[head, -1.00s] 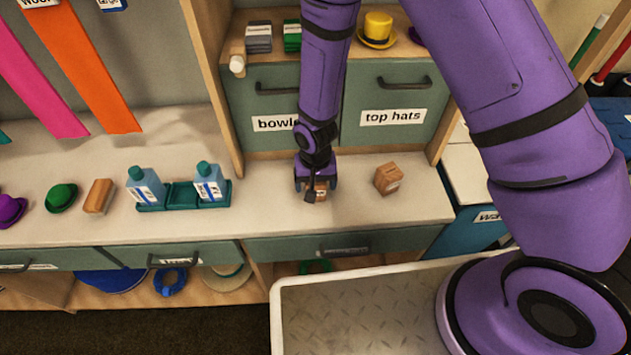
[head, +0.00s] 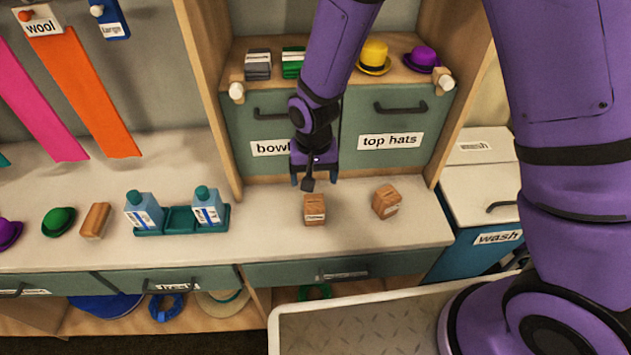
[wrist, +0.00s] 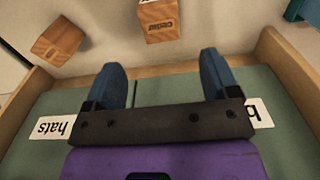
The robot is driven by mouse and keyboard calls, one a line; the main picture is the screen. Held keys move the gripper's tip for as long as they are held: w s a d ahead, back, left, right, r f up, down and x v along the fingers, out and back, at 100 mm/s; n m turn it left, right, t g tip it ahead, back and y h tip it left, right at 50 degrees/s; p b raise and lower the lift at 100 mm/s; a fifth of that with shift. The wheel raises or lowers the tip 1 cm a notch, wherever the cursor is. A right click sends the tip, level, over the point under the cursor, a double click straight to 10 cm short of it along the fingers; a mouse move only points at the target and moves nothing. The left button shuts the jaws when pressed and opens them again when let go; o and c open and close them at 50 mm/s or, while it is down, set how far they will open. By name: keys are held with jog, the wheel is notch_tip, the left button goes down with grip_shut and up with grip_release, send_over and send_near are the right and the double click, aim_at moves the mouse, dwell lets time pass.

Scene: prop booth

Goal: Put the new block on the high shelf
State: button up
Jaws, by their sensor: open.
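Two wooden blocks stand on the pale counter. The left block (head: 315,210) has a label on its front and shows in the wrist view (wrist: 158,20), where the label seems to read "cedar". The right block (head: 386,201) stands turned beside it, apart from it, and also shows in the wrist view (wrist: 58,41). I cannot tell which is the new one. My gripper (head: 314,180) is open and empty, above and behind the left block, in front of the cabinet doors. A wooden shelf (head: 340,74) runs above these doors.
Doors are labelled "top hats" (head: 390,141) and "bowl…". Two bottles (head: 207,207) stand in a teal tray at left. Counter around the blocks is clear.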

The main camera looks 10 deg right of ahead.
jog(key=shift+r, duration=0.2)
jog(key=s+d+r+t, duration=0.1)
jog(key=d+r, duration=0.6)
jog(key=r, duration=0.5)
jog(key=s+d+r+t, duration=0.2)
jog(key=d+r, duration=0.5)
jog(key=r, duration=0.4)
jog(key=s+d+r+t, duration=0.1)
jog(key=s+d+r, duration=0.4)
jog(key=s, duration=0.2)
jog(key=s+d+r+t, duration=0.1)
jog(key=s+d+r, duration=0.4)
jog(key=s, duration=0.3)
jog(key=shift+s+d+r, duration=0.3)
jog(key=shift+r, duration=0.3)
jog(key=shift+o, duration=0.4)
jog(key=shift+w, duration=0.1)
